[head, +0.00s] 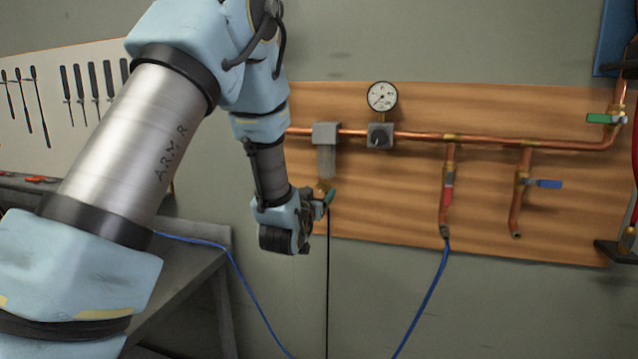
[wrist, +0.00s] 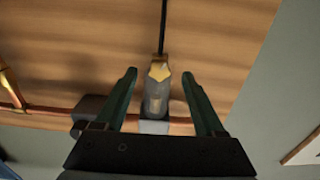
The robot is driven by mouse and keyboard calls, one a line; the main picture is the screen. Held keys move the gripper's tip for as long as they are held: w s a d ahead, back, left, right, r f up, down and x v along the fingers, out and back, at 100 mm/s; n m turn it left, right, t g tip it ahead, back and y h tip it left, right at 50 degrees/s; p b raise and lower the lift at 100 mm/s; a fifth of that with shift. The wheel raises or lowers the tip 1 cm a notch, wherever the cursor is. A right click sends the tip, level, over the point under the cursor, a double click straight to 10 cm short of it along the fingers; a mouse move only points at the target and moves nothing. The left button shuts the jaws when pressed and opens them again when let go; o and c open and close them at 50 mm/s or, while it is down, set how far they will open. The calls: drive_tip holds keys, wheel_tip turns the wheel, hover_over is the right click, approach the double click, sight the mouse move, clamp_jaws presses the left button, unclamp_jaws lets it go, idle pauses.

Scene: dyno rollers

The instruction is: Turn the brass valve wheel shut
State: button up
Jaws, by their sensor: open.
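My gripper (head: 326,200) is open, with its dark green fingers pointing right toward the wooden board. In the wrist view my gripper (wrist: 159,76) has one finger on each side of a small brass piece (wrist: 159,71), with a gap on both sides. This brass piece (head: 325,184) sits at the bottom of a grey filter bowl (head: 326,161) hanging from the copper pipe. I cannot tell whether it is the valve wheel; no clear round wheel shows. My gripper partly hides it in the head view.
The copper pipe (head: 480,142) runs along the board with a pressure gauge (head: 382,96), a red-handled valve (head: 449,190), a blue-handled valve (head: 546,184) and a green-handled valve (head: 602,118). A thin black line hangs below the filter. A grey bench (head: 185,262) stands at left.

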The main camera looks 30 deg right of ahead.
sight(323, 186)
drive_tip(key=shift+p+x, duration=0.3)
drive_tip(key=shift+x, duration=0.8)
clamp_jaws()
